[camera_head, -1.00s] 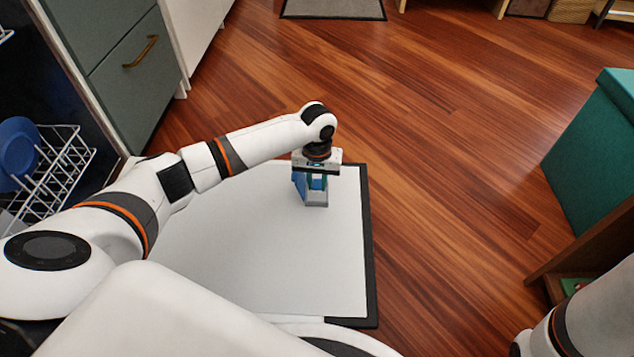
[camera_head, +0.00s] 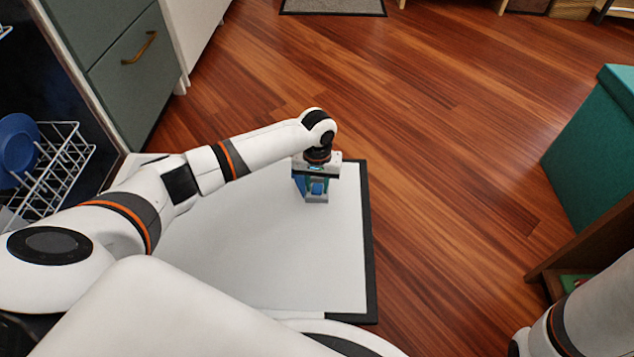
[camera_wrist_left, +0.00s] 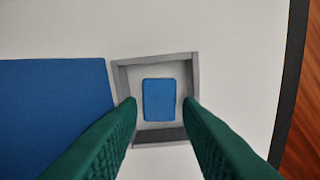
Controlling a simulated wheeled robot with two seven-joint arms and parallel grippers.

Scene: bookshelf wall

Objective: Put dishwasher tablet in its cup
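The dishwasher tablet (camera_wrist_left: 159,99) is a small blue block. In the left wrist view it lies inside the outline of its cup, a square grey frame (camera_wrist_left: 153,59), with gaps around it. I cannot tell whether it rests on the bottom. My left gripper (camera_wrist_left: 159,104) points down over the cup, its green fingers spread to either side of the tablet and apart from it. In the head view the left gripper (camera_head: 317,185) is above the grey cup (camera_head: 316,199), with the blue tablet (camera_head: 318,188) between the fingers. My right gripper is out of view.
The cup is on a white panel with a dark edge (camera_head: 250,255), mostly bare. A larger blue object (camera_wrist_left: 50,110) is close left of the cup. A dish rack with a blue plate (camera_head: 17,145) is at left. A teal box (camera_head: 595,150) is at right.

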